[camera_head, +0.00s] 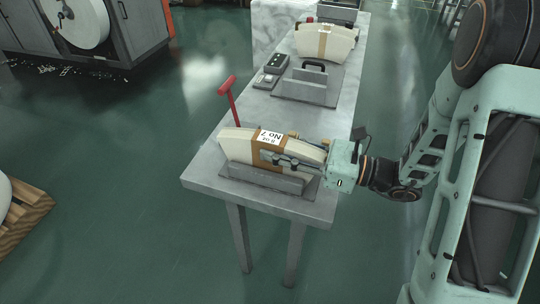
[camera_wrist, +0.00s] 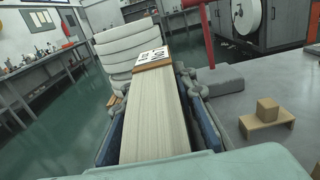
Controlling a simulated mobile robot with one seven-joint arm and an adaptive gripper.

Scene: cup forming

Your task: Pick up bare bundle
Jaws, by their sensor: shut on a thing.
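A curved cream bundle (camera_head: 235,145) with a brown band (camera_head: 267,152) around its middle and a white label (camera_head: 269,136) reading "No 7" sits in a grey holder (camera_head: 265,178) on the near end of the table. In the wrist view the bundle (camera_wrist: 155,120) runs away between my two fingers, band at its far end. My gripper (camera_head: 292,160) comes in from the right and is shut on the bundle's right part, one finger along each side. I cannot tell whether the bundle is lifted clear of the holder.
A red T-shaped handle (camera_head: 230,98) stands behind the bundle. Small wooden blocks (camera_wrist: 267,112) lie to the right in the wrist view.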

